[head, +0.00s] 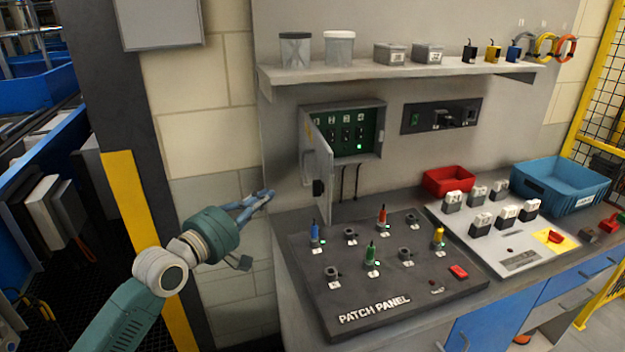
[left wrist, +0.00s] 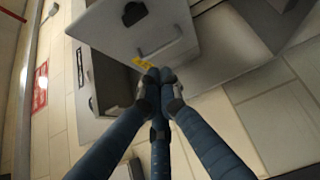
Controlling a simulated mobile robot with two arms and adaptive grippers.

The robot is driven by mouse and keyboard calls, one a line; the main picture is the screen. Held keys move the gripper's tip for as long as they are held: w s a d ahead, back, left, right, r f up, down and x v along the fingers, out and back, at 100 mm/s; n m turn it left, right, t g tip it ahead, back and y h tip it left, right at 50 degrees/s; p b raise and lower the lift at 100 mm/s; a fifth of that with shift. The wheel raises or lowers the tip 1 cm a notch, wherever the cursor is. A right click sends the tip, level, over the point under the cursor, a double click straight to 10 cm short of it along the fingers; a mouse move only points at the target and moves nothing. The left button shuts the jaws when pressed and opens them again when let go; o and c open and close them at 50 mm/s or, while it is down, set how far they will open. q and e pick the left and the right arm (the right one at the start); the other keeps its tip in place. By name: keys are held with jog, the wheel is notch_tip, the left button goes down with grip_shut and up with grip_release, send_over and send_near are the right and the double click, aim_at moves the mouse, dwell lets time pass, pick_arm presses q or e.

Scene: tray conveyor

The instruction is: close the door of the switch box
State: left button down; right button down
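The grey switch box (head: 381,130) is on the wall panel under the shelf, with a green switch panel (head: 352,136) inside. Its door (head: 319,180) stands open, hinged at the box's left side and swung out towards me. My left gripper (head: 268,194) is left of the door, with a gap between them in the head view. In the left wrist view its fingertips (left wrist: 160,76) are together with nothing between them. There the door (left wrist: 115,30) with a handle and yellow label lies just beyond the tips; I cannot tell whether they touch. My right gripper is not in view.
Below the box is the dark patch panel (head: 384,304) with coloured plugs. A shelf (head: 330,76) with jars and small boxes is above. A red bin (head: 449,181) and a blue crate (head: 561,187) stand to the right. A yellow-marked post (head: 128,190) stands left.

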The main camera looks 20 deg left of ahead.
pick_arm(q)
jog(key=p, duration=0.3)
send_near(315, 171)
jog(key=w+a, duration=0.2)
jog(key=w, duration=0.1)
jog(key=shift+r, duration=0.25)
jog(key=d, duration=0.1)
jog(key=w+d+p, duration=0.1)
jog(key=d, duration=0.1)
jog(key=shift+w+p, duration=0.25)
jog(key=shift+p, duration=0.05)
jog(key=shift+w+d+f, duration=0.1)
jog(key=shift+d+f, duration=0.05)
jog(key=shift+d, duration=0.2)
jog(key=shift+f, duration=0.1)
